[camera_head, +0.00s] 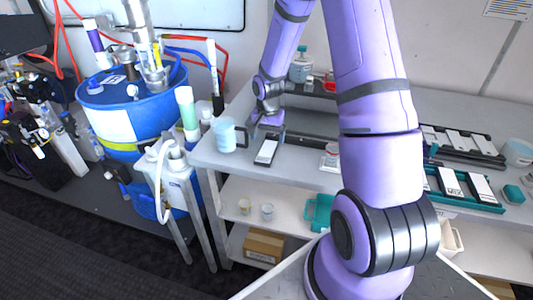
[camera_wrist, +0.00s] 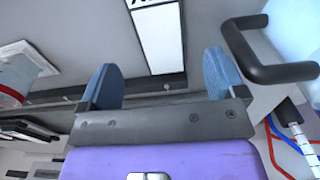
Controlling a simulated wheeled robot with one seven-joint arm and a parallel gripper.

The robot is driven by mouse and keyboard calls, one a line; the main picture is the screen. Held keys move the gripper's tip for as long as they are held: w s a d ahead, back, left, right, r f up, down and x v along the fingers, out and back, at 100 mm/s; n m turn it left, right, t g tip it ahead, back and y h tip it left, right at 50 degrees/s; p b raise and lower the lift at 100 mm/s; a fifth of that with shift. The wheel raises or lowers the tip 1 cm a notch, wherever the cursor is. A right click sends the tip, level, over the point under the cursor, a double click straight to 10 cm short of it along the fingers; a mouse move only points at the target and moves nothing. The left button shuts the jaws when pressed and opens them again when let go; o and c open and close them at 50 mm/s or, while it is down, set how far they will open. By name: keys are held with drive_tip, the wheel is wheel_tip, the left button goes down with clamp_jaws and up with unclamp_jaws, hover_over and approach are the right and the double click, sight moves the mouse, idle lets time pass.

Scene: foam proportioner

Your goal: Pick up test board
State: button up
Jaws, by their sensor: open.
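A narrow white test board (camera_head: 266,151) with a dark edge lies flat on the grey tabletop, left of centre in the head view. In the wrist view the white board (camera_wrist: 160,40), with black lettering at its top edge, appears beyond and between my fingers. My gripper (camera_head: 266,122) is just behind the board in the head view, low over the table. In the wrist view my gripper (camera_wrist: 162,82) has its two blue fingertips wide apart with nothing held. I cannot tell the exact height of the fingers over the board.
A light blue mug (camera_head: 226,135) stands left of the board; its dark handle (camera_wrist: 262,55) is close to one finger in the wrist view. A clear container (camera_head: 330,156) stands to the right. Similar white boards sit in a teal-edged tray (camera_head: 468,199). A blue drum (camera_head: 135,100) stands left.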

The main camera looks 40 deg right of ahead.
sight(267, 151)
drive_tip(key=shift+a+f, duration=0.2)
drive_tip(key=shift+f, duration=2.55)
drive_tip(key=c, duration=1)
